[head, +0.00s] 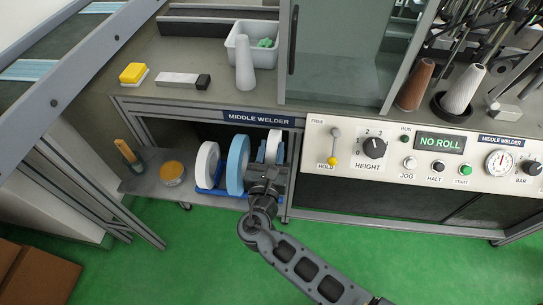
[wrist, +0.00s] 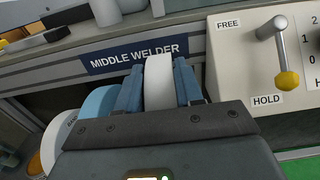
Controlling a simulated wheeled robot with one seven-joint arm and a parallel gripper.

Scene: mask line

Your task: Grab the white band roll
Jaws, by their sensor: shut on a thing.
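The white band roll (head: 273,146) stands upright at the right end of a row on the low shelf under the middle welder bench. My gripper (head: 270,160) reaches in from the front and is shut on it. In the wrist view, the white roll (wrist: 158,80) sits between the two blue fingers of my gripper (wrist: 159,92), one on each side. Its lower part is hidden by my gripper. I cannot tell whether it is clear of its blue holder (head: 212,191).
A blue roll (head: 237,164) and another white roll (head: 207,163) stand just left of my gripper. An orange tape roll (head: 172,173) and an orange-handled tool (head: 128,154) lie further left. The bench edge with its MIDDLE WELDER label (head: 258,118) overhangs the shelf. Green floor in front is free.

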